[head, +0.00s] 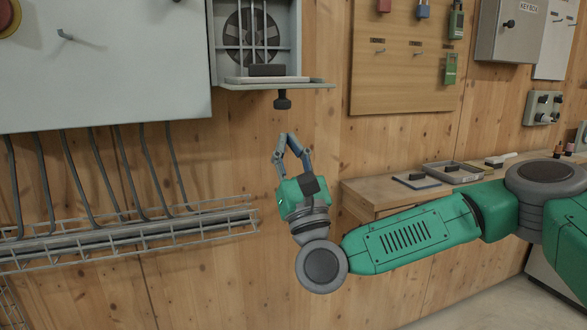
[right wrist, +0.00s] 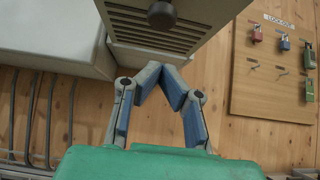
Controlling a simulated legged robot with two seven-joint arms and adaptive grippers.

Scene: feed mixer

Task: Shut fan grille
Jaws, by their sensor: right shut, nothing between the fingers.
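The fan grille (head: 318,84) is a grey flap lying open, roughly level, at the foot of the fan housing (head: 303,42). A black knob (head: 282,100) hangs from its underside. The fan (head: 250,38) shows behind bars in the open housing. In the right wrist view the grille's slatted face (right wrist: 150,35) is seen from below, with its knob (right wrist: 161,14) at the top edge. My right gripper (head: 288,137) is shut and empty, below the knob and apart from it. Its fingertips (right wrist: 162,72) meet under the grille in the right wrist view. My left gripper is not in view.
A grey cabinet (head: 110,65) is left of the fan housing, with cables running down to a wire tray (head: 130,236). A lock-out board (head: 405,60) hangs to the right. A wooden bench (head: 375,195) with trays stands below it. Bare wall surrounds the gripper.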

